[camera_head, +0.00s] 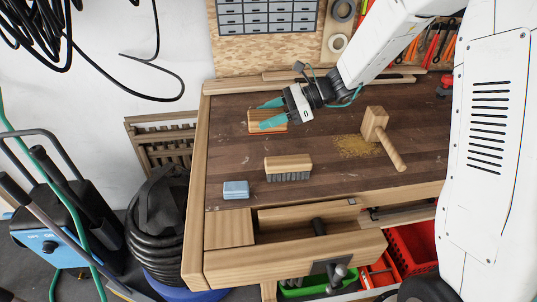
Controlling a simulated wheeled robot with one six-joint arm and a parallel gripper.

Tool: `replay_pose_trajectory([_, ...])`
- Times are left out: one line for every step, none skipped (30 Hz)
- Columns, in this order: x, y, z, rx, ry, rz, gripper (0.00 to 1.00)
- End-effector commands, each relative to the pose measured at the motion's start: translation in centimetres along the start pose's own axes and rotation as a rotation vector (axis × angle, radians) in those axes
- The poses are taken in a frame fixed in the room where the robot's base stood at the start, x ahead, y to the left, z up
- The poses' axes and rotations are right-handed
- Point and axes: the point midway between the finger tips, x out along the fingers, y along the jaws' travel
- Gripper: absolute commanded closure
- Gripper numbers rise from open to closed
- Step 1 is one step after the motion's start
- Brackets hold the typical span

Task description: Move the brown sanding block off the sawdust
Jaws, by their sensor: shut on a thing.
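The brown sanding block (254,120) is at the far left of the bench top, between the teal fingers of my gripper (261,115). My gripper is shut on it, and the fingers hide part of it. I cannot tell whether the block rests on the bench or hangs just above it. The sawdust (352,148) is a tan patch to the right, well apart from the block. A wooden mallet (376,125) lies at the right edge of the sawdust.
A wooden brush (288,165) with dark bristles stands mid-bench. A light blue block (235,190) lies near the front left. An open drawer (290,262) juts out in front. Wooden strips (300,74) line the back edge. Bare bench top (225,150) lies left of the brush.

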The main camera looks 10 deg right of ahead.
Motion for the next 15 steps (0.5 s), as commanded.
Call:
replay_pose_trajectory([0.3,0.3,-0.5,-0.006,0.0,0.022,0.71])
replay_pose_trajectory([0.5,0.5,-0.9,-0.008,0.0,0.03,0.71])
replay_pose_trajectory([0.8,0.5,-1.6,-0.01,-0.001,0.035,0.71])
replay_pose_trajectory([1.0,0.6,-2.2,-0.009,-0.001,0.037,0.71])
replay_pose_trajectory([1.2,0.6,-2.8,-0.009,0.0,0.036,0.71])
replay_pose_trajectory([1.5,0.6,-3.5,-0.009,0.0,0.035,0.71])
replay_pose_trajectory([1.7,0.5,-4.0,-0.009,0.0,0.034,0.71])
replay_pose_trajectory([1.9,0.5,-4.4,-0.01,0.0,0.033,0.71])
replay_pose_trajectory([2.1,0.5,-4.9,-0.01,0.0,0.032,0.71])
replay_pose_trajectory([2.2,0.5,-5.2,-0.011,0.0,0.032,0.71])
replay_pose_trajectory([2.3,0.5,-5.4,-0.012,0.0,0.032,0.71])
replay_pose_trajectory([2.4,0.5,-5.7,-0.013,0.0,0.031,0.71])
replay_pose_trajectory([2.5,0.5,-5.8,-0.013,0.0,0.031,0.71])
replay_pose_trajectory([2.5,0.5,-6.0,-0.012,0.0,0.031,0.71])
replay_pose_trajectory([2.7,0.5,-6.3,-0.012,0.0,0.031,0.71])
